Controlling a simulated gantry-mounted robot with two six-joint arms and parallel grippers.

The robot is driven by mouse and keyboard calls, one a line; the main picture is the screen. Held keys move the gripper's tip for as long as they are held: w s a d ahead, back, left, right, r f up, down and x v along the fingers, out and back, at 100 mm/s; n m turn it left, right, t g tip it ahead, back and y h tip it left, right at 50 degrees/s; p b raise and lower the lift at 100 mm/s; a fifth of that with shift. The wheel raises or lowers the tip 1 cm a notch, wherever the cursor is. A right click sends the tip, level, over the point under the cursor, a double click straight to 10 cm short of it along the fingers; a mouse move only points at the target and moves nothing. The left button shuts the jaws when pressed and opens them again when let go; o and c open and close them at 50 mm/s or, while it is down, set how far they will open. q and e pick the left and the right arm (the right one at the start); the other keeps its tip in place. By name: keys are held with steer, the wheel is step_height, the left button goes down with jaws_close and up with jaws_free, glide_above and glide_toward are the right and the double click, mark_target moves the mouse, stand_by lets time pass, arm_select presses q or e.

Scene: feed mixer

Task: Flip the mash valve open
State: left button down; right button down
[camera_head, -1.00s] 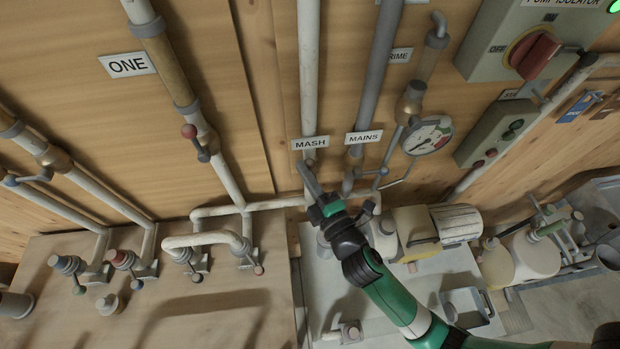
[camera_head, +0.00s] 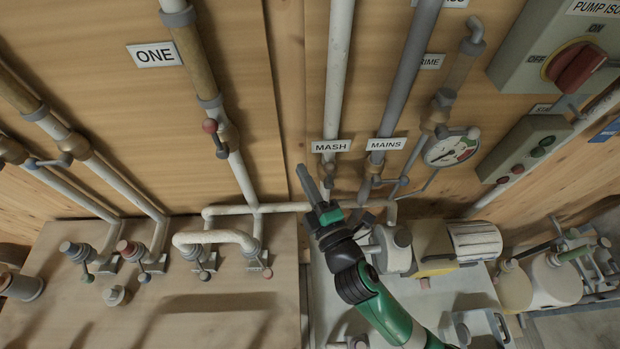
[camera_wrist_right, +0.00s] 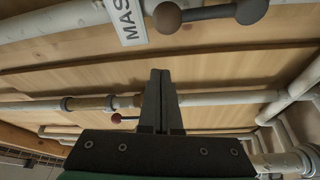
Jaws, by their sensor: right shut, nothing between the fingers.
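The MASH label (camera_head: 331,146) is on the white vertical pipe in the head view. The mash valve (camera_head: 329,168) sits just below the label, small and close to my fingers. In the right wrist view its lever (camera_wrist_right: 207,13) crosses the top, with a brown knob (camera_wrist_right: 168,18) at one end and a dark grey rounded part at the other, beside the cut-off label. My right gripper (camera_head: 304,172) is shut and empty, just left of the valve in the head view. In the wrist view its fingers (camera_wrist_right: 160,75) point up, below the lever and apart from it in the picture. My left gripper is out of view.
The MAINS pipe (camera_head: 405,85) and its valve stand close on the right, with a pressure gauge (camera_head: 452,148) beyond. Valve ONE (camera_head: 218,136) is on the left. A horizontal white pipe (camera_head: 285,207) runs below. Bare wooden panel lies left of the mash pipe.

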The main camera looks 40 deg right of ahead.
steer(key=b+v, duration=0.1)
steer(key=v, duration=0.8)
steer(key=shift+s, duration=0.5)
steer(key=shift+d, duration=0.15)
